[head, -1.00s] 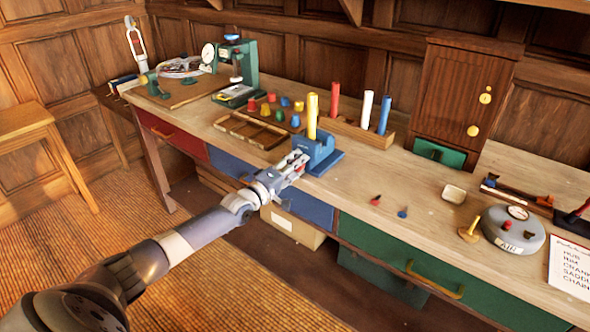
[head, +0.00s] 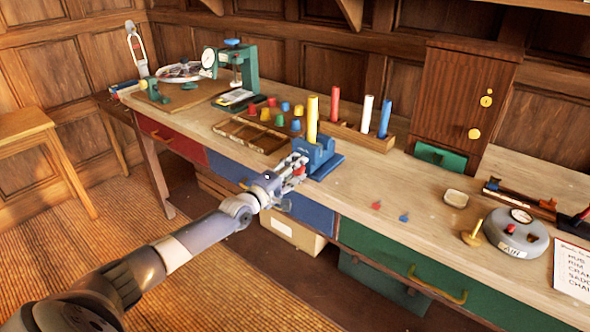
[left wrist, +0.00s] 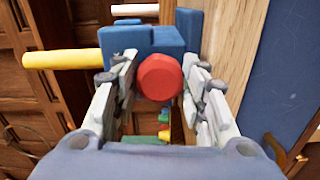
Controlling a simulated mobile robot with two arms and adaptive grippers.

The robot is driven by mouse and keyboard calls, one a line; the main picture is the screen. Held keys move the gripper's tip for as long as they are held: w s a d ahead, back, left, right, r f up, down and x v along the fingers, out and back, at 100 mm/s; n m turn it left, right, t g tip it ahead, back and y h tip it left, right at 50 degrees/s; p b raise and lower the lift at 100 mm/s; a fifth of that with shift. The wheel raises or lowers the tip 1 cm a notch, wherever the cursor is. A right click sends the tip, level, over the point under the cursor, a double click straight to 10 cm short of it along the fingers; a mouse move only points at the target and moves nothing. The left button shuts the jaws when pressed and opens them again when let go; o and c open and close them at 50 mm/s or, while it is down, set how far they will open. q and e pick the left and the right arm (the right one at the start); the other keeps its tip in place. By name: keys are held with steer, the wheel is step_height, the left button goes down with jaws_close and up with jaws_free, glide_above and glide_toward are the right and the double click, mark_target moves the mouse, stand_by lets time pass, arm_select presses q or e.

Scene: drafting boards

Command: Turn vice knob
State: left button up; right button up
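The blue vice (head: 320,154) stands at the front edge of the workbench, with a yellow rod (head: 312,118) upright in it. In the left wrist view the vice (left wrist: 150,40) is ahead and its red knob (left wrist: 160,77) faces the camera. My left gripper (head: 296,165) is at the front of the vice. In the left wrist view the fingers of my left gripper (left wrist: 160,85) are on either side of the knob, apart, with only narrow gaps at most; firm contact does not show. In the head view the fingers mostly hide the knob. My right gripper is not in view.
A wooden tray (head: 243,142) and several coloured pegs lie left of the vice. A rack (head: 350,133) with red, white and blue rods stands behind it. Small red and blue pieces, a white dish (head: 455,198) and a round grey gauge (head: 515,238) are to the right.

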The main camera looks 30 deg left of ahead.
arm_select(q)
steer(key=shift+o, duration=1.2)
steer(key=shift+f, duration=0.1)
steer(key=s, duration=0.8)
steer(key=shift+a, duration=0.3)
